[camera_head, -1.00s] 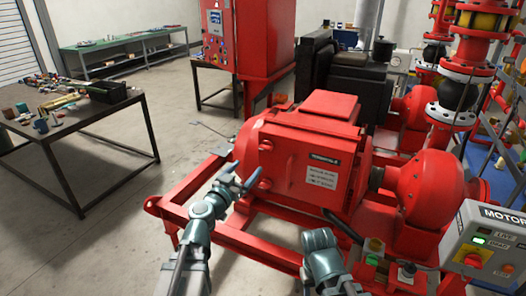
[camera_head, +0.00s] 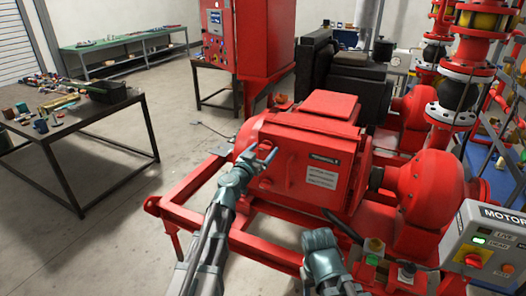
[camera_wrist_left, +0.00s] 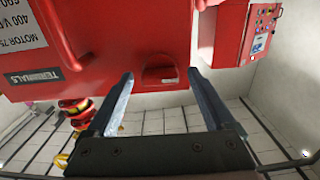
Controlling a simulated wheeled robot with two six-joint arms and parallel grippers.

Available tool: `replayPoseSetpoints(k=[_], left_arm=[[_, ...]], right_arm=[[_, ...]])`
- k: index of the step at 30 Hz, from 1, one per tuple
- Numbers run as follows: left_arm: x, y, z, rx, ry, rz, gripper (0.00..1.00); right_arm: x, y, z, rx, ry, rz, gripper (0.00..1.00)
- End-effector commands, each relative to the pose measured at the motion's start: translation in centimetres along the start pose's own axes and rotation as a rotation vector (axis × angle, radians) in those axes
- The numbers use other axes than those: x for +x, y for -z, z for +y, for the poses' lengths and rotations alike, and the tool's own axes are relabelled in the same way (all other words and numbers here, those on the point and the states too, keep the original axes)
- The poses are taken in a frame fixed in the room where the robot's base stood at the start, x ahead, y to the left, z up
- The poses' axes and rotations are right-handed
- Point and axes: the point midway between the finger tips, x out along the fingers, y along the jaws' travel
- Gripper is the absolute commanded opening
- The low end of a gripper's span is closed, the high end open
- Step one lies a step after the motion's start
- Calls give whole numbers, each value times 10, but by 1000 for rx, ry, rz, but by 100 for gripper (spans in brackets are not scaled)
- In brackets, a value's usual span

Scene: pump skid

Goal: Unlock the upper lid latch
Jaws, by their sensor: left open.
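The red terminal box (camera_head: 318,150), with a dark label and a white text plate, sits on the pump skid. In the left wrist view its lid (camera_wrist_left: 100,50) appears upside down. A small red latch-like part (camera_wrist_left: 160,74) with a pale mark shows at the lid's edge, ahead of the space between my fingers. I cannot tell if it is locked. My left gripper (camera_head: 264,156) is open at the box's left side; its fingers (camera_wrist_left: 160,95) stand either side of the latch, with no contact visible. My right arm (camera_head: 321,243) is low in front of the skid; its fingers do not show.
A red skid frame (camera_head: 265,237) runs below the box. A red pump housing (camera_head: 432,190) stands to its right. A grey motor control box (camera_head: 488,243) is at the lower right. A work table (camera_head: 95,130) with tools stands left; the floor between is clear.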

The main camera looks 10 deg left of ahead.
Motion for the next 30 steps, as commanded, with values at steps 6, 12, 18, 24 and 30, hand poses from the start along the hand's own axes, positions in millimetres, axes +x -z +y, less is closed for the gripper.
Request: replayPoseSetpoints(k=[6,12,18,24,30], left_arm=[[0,0,0,0,0,0,77],[0,0,0,0,0,0,41],[0,0,0,0,0,0,5],[0,0,0,-13,0,0,2],[0,0,0,-90,0,0,2]], right_arm=[[0,0,0,0,0,0,50],[0,0,0,0,0,0,50],[0,0,0,0,0,0,50],[0,0,0,0,0,0,50],[0,0,0,0,0,0,50]])
